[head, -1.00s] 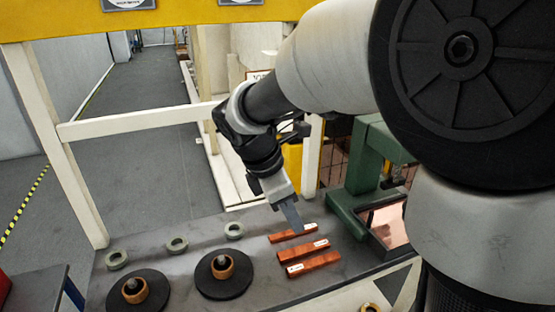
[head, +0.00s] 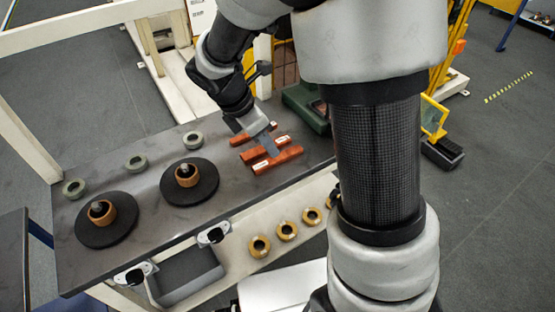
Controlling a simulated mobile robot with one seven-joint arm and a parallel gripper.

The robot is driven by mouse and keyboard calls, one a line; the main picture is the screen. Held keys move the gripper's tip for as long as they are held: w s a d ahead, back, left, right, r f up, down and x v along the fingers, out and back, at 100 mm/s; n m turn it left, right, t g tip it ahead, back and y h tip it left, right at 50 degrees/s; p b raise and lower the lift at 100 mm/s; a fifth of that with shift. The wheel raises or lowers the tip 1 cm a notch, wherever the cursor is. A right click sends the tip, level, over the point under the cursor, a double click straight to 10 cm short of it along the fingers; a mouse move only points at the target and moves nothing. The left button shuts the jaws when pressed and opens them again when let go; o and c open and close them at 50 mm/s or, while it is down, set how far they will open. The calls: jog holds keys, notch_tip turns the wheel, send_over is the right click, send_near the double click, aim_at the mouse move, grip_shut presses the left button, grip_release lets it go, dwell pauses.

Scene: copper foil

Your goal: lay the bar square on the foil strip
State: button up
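Three copper-red bars lie side by side on the dark bench: a far bar (head: 240,139), a middle bar (head: 250,155) and a near bar (head: 279,160). Each carries a small white label. My gripper (head: 272,148) points down over the bars, its grey fingers covering part of the middle one. Whether it touches a bar, or how far apart its fingers are, I cannot tell from this angle. The foil strip is not visible now; my arm covers the area right of the green machine (head: 303,104).
Several brass rings (head: 286,231) lie on a lower pale shelf, near a grey tray (head: 188,277). A white frame post stands at the left.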

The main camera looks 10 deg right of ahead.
aim_at(277, 158)
jog(key=b+x, duration=0.1)
jog(key=x, duration=0.4)
jog(key=shift+s+f, duration=0.1)
jog(key=shift+s, duration=0.05)
grip_shut()
